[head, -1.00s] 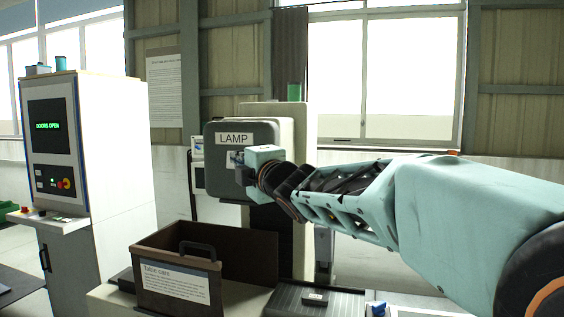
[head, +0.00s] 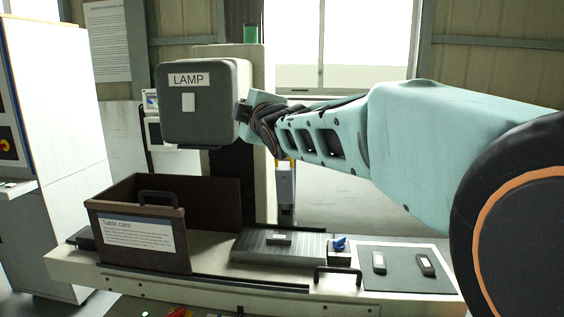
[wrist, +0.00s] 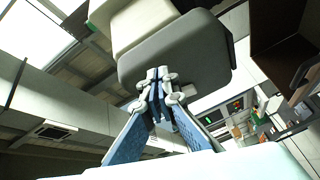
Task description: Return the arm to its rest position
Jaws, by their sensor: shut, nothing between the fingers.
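My arm reaches in from the right in the head view, its end at the right edge of the grey lamp box (head: 203,115). In the wrist view my gripper (wrist: 158,78) is shut and empty. Its fingertips overlap the dark grey face of the lamp box (wrist: 190,60); I cannot tell whether they touch it. In the head view the fingers are hidden behind the wrist. The lamp box carries a LAMP label (head: 189,79) and a small white switch plate (head: 188,102).
Below stands an open brown "Table care" box (head: 213,200) with a handle. A ribbed dark plate (head: 262,246), a blue item (head: 340,243) and a dark mat (head: 400,280) with two small items lie on the bench. A white control cabinet (head: 65,120) stands at left. Air above the mat is clear.

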